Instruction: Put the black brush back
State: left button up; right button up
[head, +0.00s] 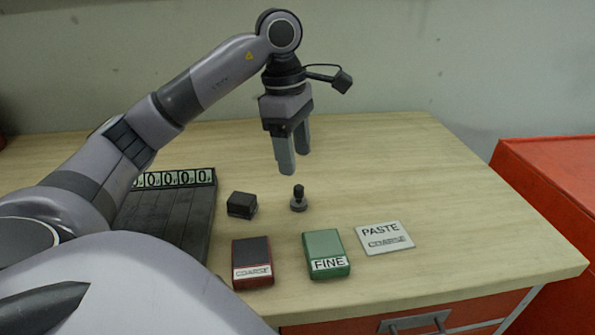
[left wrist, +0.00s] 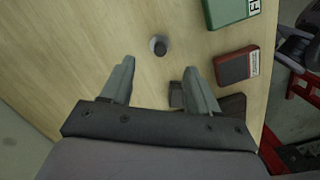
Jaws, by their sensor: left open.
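A small dark knobbed piece (head: 298,198) with a round base stands upright on the table; it also shows in the left wrist view (left wrist: 160,47). A small black block (head: 242,205) lies to its left, and it shows by a finger in the left wrist view (left wrist: 176,94). I cannot tell for sure which of these is the black brush. My left gripper (head: 295,162) points down, open and empty, above the table and behind the knobbed piece, touching neither. My right gripper is not in view.
A dark slotted tray (head: 165,222) with numbered labels lies at the left. A red COARSE box (head: 252,255), a green FINE box (head: 324,248) and a PASTE card (head: 384,238) lie in front. A red cabinet (head: 550,180) stands at the right. The table's back right is clear.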

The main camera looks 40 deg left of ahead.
pick_arm(q)
jog(key=shift+s+a+r+p, duration=0.15)
jog(key=shift+r+p, duration=0.4)
jog(key=shift+r, duration=1)
